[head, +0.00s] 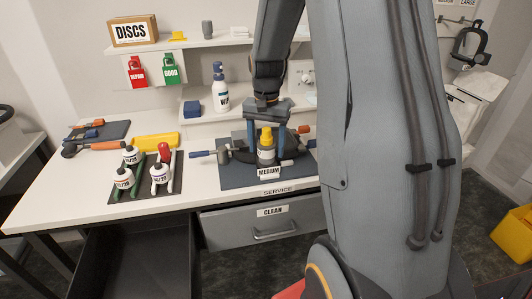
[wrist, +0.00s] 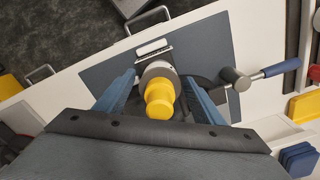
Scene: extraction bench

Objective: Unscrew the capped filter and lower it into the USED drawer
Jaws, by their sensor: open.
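The capped filter (head: 266,155) stands upright in a dark holder on the blue-grey mat, behind a MEDIUM label (head: 270,172). Its yellow cap (head: 266,136) faces up. My gripper (head: 267,123) is above it, pointing down, with its blue fingers on either side of the cap. In the wrist view the yellow cap (wrist: 160,98) and pale filter collar lie between the open fingers (wrist: 160,85), with a gap on both sides. An open dark drawer (head: 138,262) is at the lower left; no USED label is readable on it.
The CLEAN drawer (head: 270,229) is shut under the bench. A blue-handled tool (head: 205,153) sticks out left of the holder. A rack (head: 146,192) with several white bottles stands further left. The bench's left front is clear.

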